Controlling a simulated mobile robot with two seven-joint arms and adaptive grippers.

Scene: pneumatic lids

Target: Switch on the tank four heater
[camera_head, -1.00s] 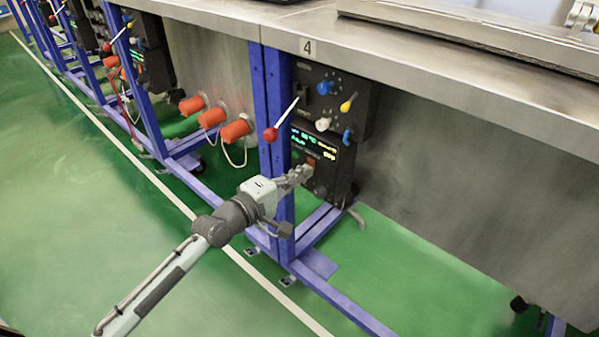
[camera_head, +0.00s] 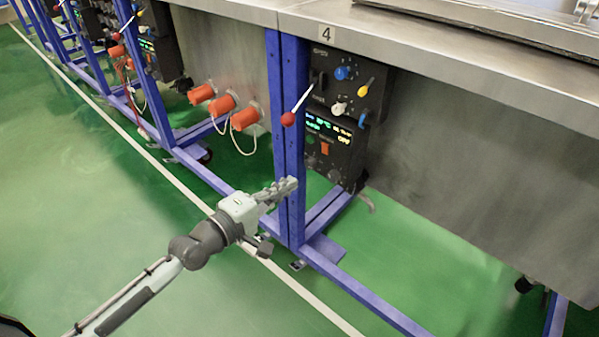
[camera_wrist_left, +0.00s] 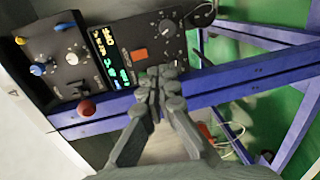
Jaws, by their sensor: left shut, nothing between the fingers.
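The tank marked 4 (camera_head: 326,33) has a dark control box under its edge. Its lower heater panel (camera_head: 345,170) has a lit display (camera_head: 322,126), an orange rocker switch (camera_head: 325,149) and a round knob. Yellow display text at right appears to read OFF. In the left wrist view the orange switch (camera_wrist_left: 139,55) and the lit display (camera_wrist_left: 108,58) show beyond the fingers. My left gripper (camera_head: 291,184) is shut and empty, in front of the blue leg, below and left of the switch and apart from it. Its closed fingertips (camera_wrist_left: 160,82) also show in the wrist view. My right gripper is out of view.
A red-knobbed lever (camera_head: 288,119) sticks out left of the box, above my gripper. Blue, white and yellow knobs sit on the upper panel (camera_head: 350,75). Orange plugs (camera_head: 222,105) protrude further left. Blue frame legs (camera_head: 290,220) stand close by; the green floor in front is open.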

